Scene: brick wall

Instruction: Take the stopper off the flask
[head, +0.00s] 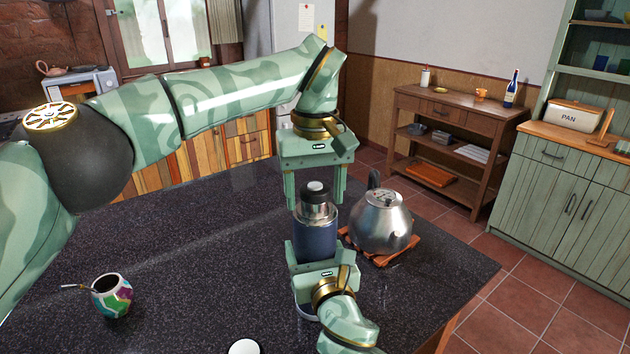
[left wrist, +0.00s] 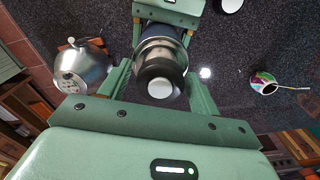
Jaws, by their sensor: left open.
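The blue flask (head: 317,240) has a steel neck and stands upright near the middle of the counter. Its stopper (head: 316,190), dark with a pale top, sits on the neck; in the left wrist view the stopper (left wrist: 160,86) shows from above. My left gripper (head: 316,190) points down over the flask, open, with one finger on each side of the stopper and a gap on both sides. My right gripper (head: 322,258) comes from the front and is closed around the flask's body. It hides the flask's lower part.
A steel kettle (head: 382,222) stands on a wooden trivet (head: 408,249) close to the right of the flask. A colourful mate cup (head: 112,296) with a straw is at the front left. A white round thing (head: 245,347) is at the front edge. The dark counter (head: 200,270) left of the flask is clear.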

